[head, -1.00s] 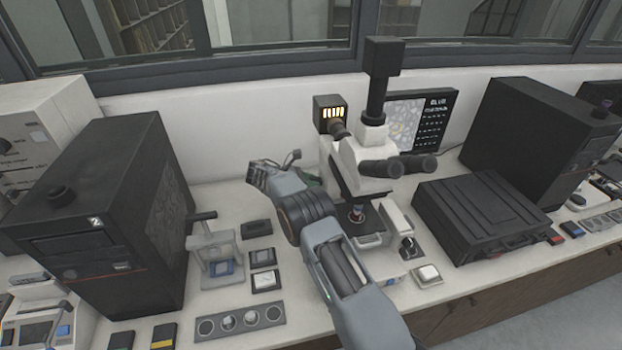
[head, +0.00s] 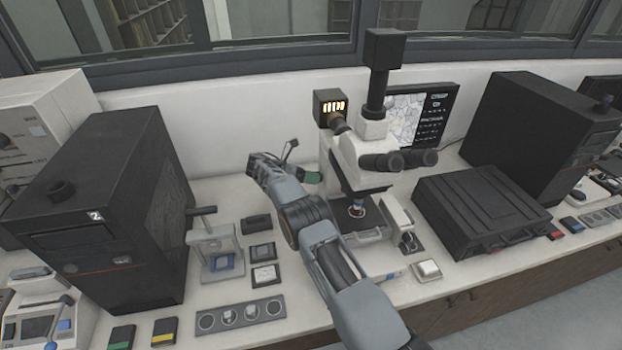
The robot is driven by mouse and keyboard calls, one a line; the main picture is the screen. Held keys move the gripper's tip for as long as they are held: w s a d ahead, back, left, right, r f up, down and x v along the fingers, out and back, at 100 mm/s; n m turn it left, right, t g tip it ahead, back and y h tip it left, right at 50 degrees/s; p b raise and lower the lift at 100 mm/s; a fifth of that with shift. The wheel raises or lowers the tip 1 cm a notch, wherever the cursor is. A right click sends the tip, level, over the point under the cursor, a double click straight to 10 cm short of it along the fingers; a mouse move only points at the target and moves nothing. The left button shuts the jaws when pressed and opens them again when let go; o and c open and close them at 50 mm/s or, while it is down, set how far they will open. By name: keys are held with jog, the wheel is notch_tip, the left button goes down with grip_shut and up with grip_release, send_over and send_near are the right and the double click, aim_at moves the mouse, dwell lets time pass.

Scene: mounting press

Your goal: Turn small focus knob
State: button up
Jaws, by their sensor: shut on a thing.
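The white microscope (head: 375,150) stands on the bench with a black camera tube on top and black eyepieces to the right. My gripper (head: 312,178) is at its left side, low beside the stage, with a green part showing there. It is shut on the small focus knob; my wrist and the dark gap by the microscope hide the knob and the fingertips. The monitor (head: 404,120) behind the microscope shows a pale grey picture with a network of lines and white text beside it.
A black boxy machine (head: 110,210) stands at the left, with a small press (head: 215,250) beside it. A black case (head: 482,212) lies right of the microscope. A sample strip (head: 240,315) lies in front, and a lamp box (head: 329,107) sits behind.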

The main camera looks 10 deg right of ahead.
aim_at(338, 178)
jog(key=shift+f, duration=0.1)
jog(key=o, duration=0.9)
jog(key=shift+r, duration=0.2)
notch_tip(338, 178, up, 3)
jog(key=shift+b, duration=0.45)
jog(key=shift+s+r, duration=0.2)
jog(key=shift+r, duration=0.1)
jog(key=s+r+b, duration=0.1)
jog(key=s+r, duration=0.2)
jog(key=s, duration=0.1)
jog(key=s+r+b, duration=0.2)
jog(key=s+r, duration=0.1)
jog(key=s, duration=0.2)
jog(key=s+r+b, duration=0.1)
jog(key=s+r, duration=0.2)
jog(key=s, duration=0.1)
jog(key=shift+s, duration=0.35)
